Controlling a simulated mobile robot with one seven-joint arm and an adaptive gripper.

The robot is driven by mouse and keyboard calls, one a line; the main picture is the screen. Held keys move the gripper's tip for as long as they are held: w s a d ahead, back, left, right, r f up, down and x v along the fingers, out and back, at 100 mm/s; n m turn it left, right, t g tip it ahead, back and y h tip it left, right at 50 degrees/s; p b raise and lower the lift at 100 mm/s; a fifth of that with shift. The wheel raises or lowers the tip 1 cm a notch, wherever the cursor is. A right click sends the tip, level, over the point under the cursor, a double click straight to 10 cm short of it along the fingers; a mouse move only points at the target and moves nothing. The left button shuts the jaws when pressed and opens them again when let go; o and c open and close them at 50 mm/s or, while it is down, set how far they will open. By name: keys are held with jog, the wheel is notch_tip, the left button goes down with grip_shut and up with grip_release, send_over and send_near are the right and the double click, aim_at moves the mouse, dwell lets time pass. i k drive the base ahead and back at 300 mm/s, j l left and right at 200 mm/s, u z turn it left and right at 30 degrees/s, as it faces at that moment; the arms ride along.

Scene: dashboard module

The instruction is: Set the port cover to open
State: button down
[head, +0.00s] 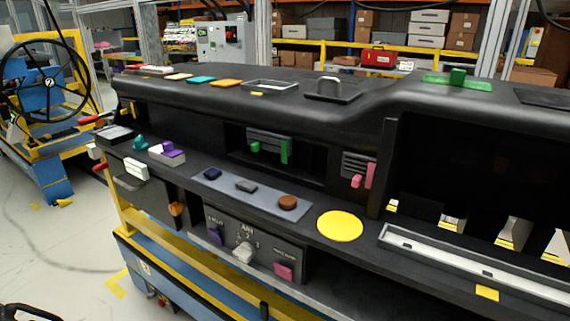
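A long black dashboard module (365,95) fills the middle and right of the head view. No part on it is labelled clearly enough for me to tell which is the port cover. A flat yellow disc (340,226) lies on its lower ledge, right of a grey-blue strip with small knobs. A small orange part (177,209) sits on the front face at the left, and I cannot tell its position. A dark shape (22,313) at the bottom left corner may be part of my gripper. It is cut off by the frame, so its opening is hidden.
A front panel (262,236) carries purple, white and pink knobs. Green levers (284,150) and pink levers (370,175) sit at vents in recesses. A blue and yellow frame supports the dashboard. A steering wheel station (45,88) stands at left. Grey floor (75,250) is open in front.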

aim_at(169, 151)
jog(key=i+u, duration=0.15)
jog(key=u, duration=0.2)
jog(key=i+l+u, duration=0.1)
jog(key=u, duration=0.3)
jog(key=i, duration=0.55)
